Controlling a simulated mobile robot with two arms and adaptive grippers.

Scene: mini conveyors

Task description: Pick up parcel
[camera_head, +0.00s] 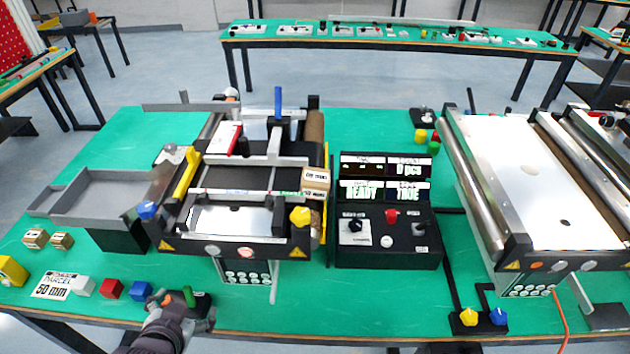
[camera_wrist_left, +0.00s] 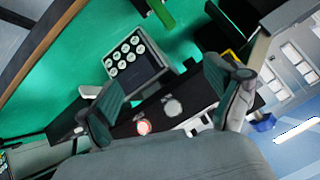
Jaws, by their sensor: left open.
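Two small cardboard parcels, one (camera_head: 36,238) and another (camera_head: 62,241), sit on the green table at the left, behind the white "PARCEL 50 mm" sign (camera_head: 53,286). Another cardboard box (camera_head: 316,183) with a printed label stands at the right side of the left mini conveyor (camera_head: 225,243). My left gripper (camera_head: 183,305) is low at the table's front edge, right of the colored cubes and apart from the parcels. In the left wrist view its two fingers are spread and empty (camera_wrist_left: 166,92), with the conveyor's front panel beyond them. No parcel is clear in that view.
White (camera_head: 82,286), red (camera_head: 112,288) and blue (camera_head: 139,290) cubes stand beside the sign. A grey tray (camera_head: 70,207) adjoins the left conveyor. A black control box (camera_head: 387,237) stands centrally, and a second conveyor (camera_head: 540,185) is at the right.

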